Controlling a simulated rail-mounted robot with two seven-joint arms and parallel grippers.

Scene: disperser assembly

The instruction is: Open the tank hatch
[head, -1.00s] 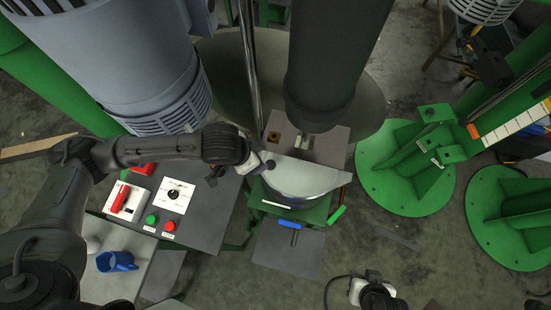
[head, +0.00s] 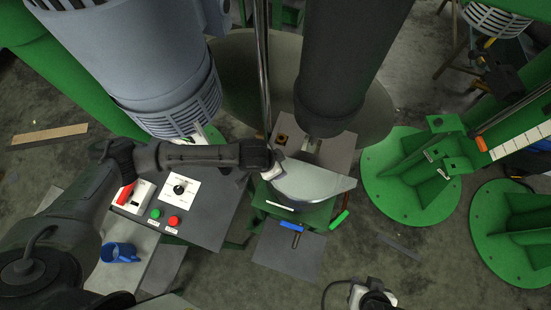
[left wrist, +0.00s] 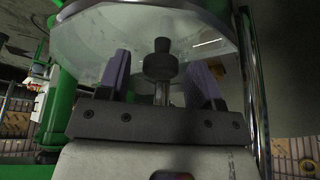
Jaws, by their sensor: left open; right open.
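The tank hatch (head: 312,183) is a pale, see-through lid with a rounded front edge, lying over the tank mouth below the dark cylinder; it looks closed. In the left wrist view the hatch (left wrist: 90,38) fills the upper middle, with a black knob (left wrist: 160,66) on a thin stem. My left gripper (head: 272,172) is at the hatch's left edge in the head view, its fingers mostly hidden. In the left wrist view its two purple-grey fingers (left wrist: 157,75) are open on either side of the knob, with gaps visible. My right gripper (head: 372,289) is open and empty at the bottom, away from the hatch.
A control panel (head: 205,217) with red and green buttons and a red switch lies under my left arm. A blue mug (head: 120,252) stands on the pale surface left. A blue-handled tool (head: 291,226) lies on the grey plate in front. Green flanged stands (head: 405,190) are at right.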

